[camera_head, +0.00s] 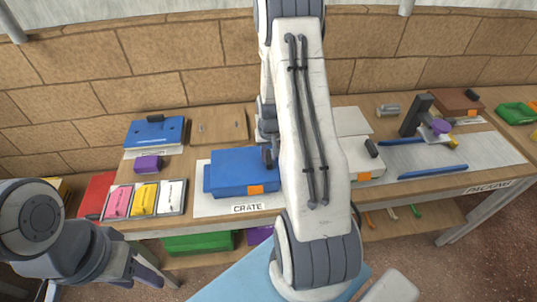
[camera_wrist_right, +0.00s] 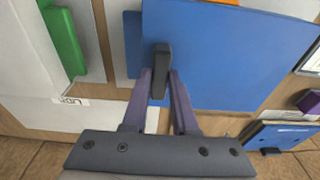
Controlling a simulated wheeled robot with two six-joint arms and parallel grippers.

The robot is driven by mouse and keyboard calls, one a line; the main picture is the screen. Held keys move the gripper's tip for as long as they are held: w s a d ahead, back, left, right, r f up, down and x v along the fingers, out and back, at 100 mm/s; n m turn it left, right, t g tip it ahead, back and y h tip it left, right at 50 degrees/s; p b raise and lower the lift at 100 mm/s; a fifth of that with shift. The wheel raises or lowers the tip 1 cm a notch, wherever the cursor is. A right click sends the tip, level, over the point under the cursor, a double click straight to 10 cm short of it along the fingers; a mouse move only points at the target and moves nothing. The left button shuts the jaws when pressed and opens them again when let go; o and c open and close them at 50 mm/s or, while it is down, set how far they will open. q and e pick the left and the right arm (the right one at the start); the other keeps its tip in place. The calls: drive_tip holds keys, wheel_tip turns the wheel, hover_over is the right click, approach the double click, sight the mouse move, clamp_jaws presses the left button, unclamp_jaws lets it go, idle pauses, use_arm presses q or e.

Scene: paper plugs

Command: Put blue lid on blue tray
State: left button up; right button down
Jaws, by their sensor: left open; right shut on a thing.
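The blue lid (camera_head: 243,165) is a flat blue panel with a dark handle, over the blue tray (camera_head: 232,190) on the crate mat. The tray's front carries an orange tag. In the right wrist view, my right gripper (camera_wrist_right: 160,85) is shut on the handle of the lid (camera_wrist_right: 235,55), and a blue strip shows past the lid's left edge. Whether the lid touches the tray I cannot tell. In the head view, my right arm hides the lid's right side. My left gripper (camera_head: 150,272) is open and empty at the lower left, away from the tray.
Another blue panel (camera_head: 155,132) with a dark handle lies at the back left, near a purple block (camera_head: 148,164). Pink, yellow and white items in small trays (camera_head: 144,199) stand left of the crate mat (camera_head: 205,205). A packing area with blue strips (camera_head: 433,171) is at the right.

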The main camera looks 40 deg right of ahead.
drive_tip(key=shift+f, duration=0.2)
drive_tip(key=c, duration=0.6)
unclamp_jaws()
wheel_tip(320, 180, up, 10)
drive_tip(key=s+b, duration=0.1)
drive_tip(key=b, duration=0.1)
drive_tip(key=s+a+r+n+y, duration=0.1)
drive_tip(key=a+r+n, duration=0.2)
drive_tip(key=a, duration=0.7)
drive_tip(key=s+a+r+n, duration=0.2)
drive_tip(key=a+r+n, duration=0.1)
drive_tip(key=a, duration=0.8)
drive_tip(key=s+a+r+n, duration=0.1)
drive_tip(key=s+a+n, duration=0.3)
drive_tip(key=s+a, duration=0.2)
drive_tip(key=s+a+r+n+g, duration=0.1)
drive_tip(key=s+a+r+n, duration=0.1)
drive_tip(key=s+a, duration=0.5)
drive_tip(key=s+n, duration=0.1)
drive_tip(key=s, duration=0.3)
drive_tip(key=shift+r+n+g+y, duration=0.25)
drive_tip(key=shift+n+g+y, duration=0.05)
drive_tip(key=shift+n+y, duration=0.1)
